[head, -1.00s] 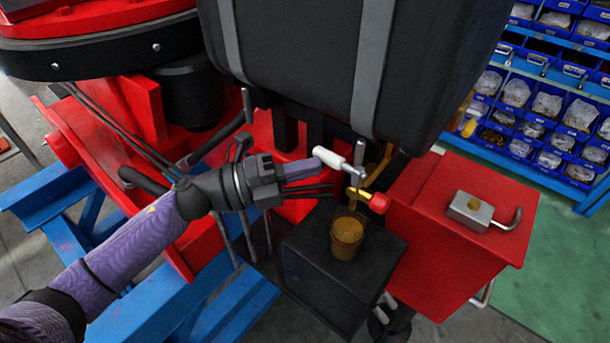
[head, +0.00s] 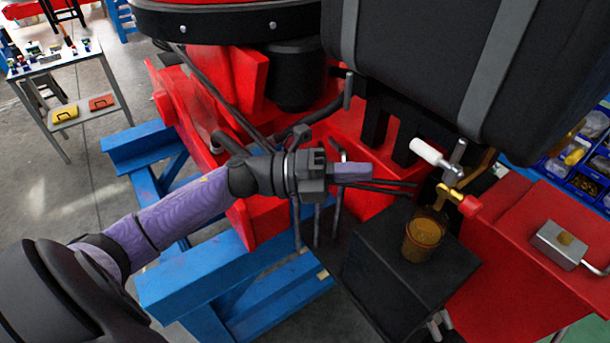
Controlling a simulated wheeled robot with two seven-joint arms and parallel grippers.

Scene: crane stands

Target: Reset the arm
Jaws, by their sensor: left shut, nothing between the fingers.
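My left gripper (head: 372,174) reaches in from the left over the red crane base (head: 205,130). Its fingers are closed with nothing between them. Its tip is apart from and to the left of a valve with a white handle (head: 432,156) and a red-and-yellow end (head: 462,202). Below the valve, an amber cup (head: 425,238) stands upright on a black box (head: 375,270). My right gripper is not in view.
A large black tank (head: 440,60) hangs over the upper right. A red box (head: 535,235) carries a small metal block (head: 560,243). Blue steel stands (head: 205,272) are below my arm. A grey trolley (head: 75,85) stands far left on open floor.

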